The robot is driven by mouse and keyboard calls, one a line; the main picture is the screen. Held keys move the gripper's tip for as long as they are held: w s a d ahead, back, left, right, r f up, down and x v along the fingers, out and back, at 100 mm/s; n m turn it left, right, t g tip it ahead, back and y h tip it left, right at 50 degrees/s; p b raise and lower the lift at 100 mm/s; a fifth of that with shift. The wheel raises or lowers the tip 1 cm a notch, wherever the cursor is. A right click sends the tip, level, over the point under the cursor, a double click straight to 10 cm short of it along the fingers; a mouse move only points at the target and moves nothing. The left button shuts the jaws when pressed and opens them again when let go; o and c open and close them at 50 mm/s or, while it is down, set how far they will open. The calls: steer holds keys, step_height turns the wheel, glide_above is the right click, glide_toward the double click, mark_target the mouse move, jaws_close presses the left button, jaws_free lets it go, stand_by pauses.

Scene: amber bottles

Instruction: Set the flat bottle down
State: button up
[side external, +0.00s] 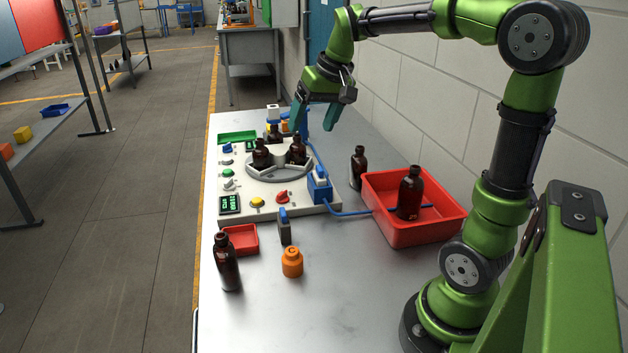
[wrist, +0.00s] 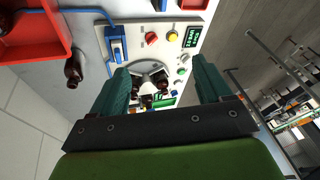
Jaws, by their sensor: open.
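My gripper (side external: 316,116) is open and empty, raised above the far part of the white station; its two teal fingers also frame the wrist view (wrist: 160,66). A dark amber bottle (side external: 358,168) stands upright on the table between the station and the red bin; it also shows in the wrist view (wrist: 73,73). It may be the flat bottle, but its shape is hard to tell. Other amber bottles stand on the station's grey ring (side external: 261,154) (side external: 297,151), behind it (side external: 274,134), in the red bin (side external: 410,193) and at the front left (side external: 227,262).
The red bin (side external: 448,220) is at the right, near the wall. A small red tray (side external: 243,238) and an orange jar (side external: 292,262) are in front. The table's near middle is clear.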

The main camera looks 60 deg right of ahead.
steer(key=s+a+f+n+t+y, duration=0.1)
steer(key=s+a+f+n+t, duration=0.1)
steer(key=s+a, duration=1)
steer(key=a+f+t, duration=0.1)
steer(key=a+f, duration=0.1)
steer(key=a, duration=0.1)
steer(key=shift+s+a+y, duration=0.25)
steer(key=shift+y, duration=0.15)
